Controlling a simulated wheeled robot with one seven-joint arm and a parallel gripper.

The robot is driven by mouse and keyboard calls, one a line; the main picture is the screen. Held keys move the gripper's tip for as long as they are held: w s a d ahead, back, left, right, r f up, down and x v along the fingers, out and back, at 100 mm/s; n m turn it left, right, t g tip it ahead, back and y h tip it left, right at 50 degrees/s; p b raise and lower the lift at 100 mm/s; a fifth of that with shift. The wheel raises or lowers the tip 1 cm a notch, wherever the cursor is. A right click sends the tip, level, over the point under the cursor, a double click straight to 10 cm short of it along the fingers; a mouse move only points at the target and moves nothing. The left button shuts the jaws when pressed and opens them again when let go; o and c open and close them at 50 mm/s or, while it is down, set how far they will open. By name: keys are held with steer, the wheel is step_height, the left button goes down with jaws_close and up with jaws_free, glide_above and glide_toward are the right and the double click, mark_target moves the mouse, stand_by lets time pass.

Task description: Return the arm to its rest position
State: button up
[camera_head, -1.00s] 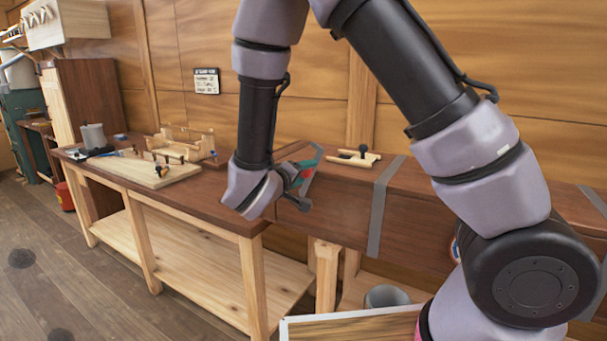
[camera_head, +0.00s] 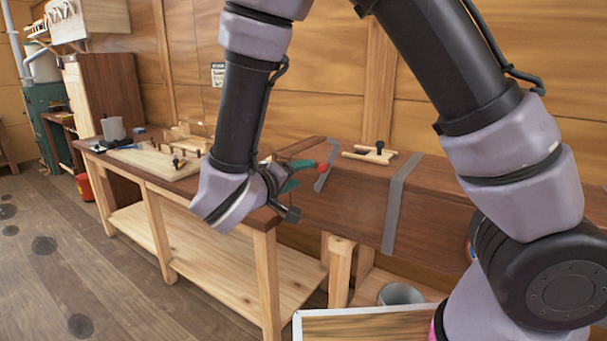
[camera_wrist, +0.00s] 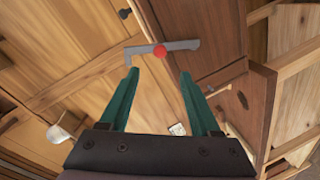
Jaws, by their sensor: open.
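My gripper (camera_head: 288,177) is at the end of my bent arm, in front of the near end of the workbench and the dark plank box. Its teal fingers are apart in the wrist view (camera_wrist: 158,76), with nothing between them. A grey bent bar (camera_wrist: 180,46) with a red ball (camera_wrist: 160,51) shows just past the fingertips in the wrist view. The red ball (camera_head: 322,167) also shows right of the fingers in the head view. I cannot tell how far it is from them. My forearm hides part of the bench top.
The workbench (camera_head: 140,178) carries a wooden board with pegs (camera_head: 155,162) and a grey cup (camera_head: 113,129). The dark plank box (camera_head: 350,215) carries a small wooden jig (camera_head: 370,153). A bucket (camera_head: 400,294) stands low at right.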

steer(key=s+d+r+m+g+y, duration=0.1)
steer(key=s+d+r+m+g, duration=0.15)
steer(key=d+g, duration=0.55)
steer(key=s+d+r+m+g+y, duration=0.1)
steer(key=s+d+r+m+g, duration=0.2)
steer(key=d, duration=0.9)
steer(key=s+d+r+m+t+y, duration=0.1)
steer(key=s+r+m+t+y, duration=0.1)
steer(key=r+y, duration=0.2)
steer(key=s+d+r+m+t+y, duration=0.1)
steer(key=r+y, duration=0.3)
steer(key=r, duration=0.4)
steer(key=shift+s+d+m+t, duration=0.35)
steer(key=shift+d+m+t, duration=0.25)
steer(key=shift+t, duration=0.3)
steer(key=shift+r, duration=0.1)
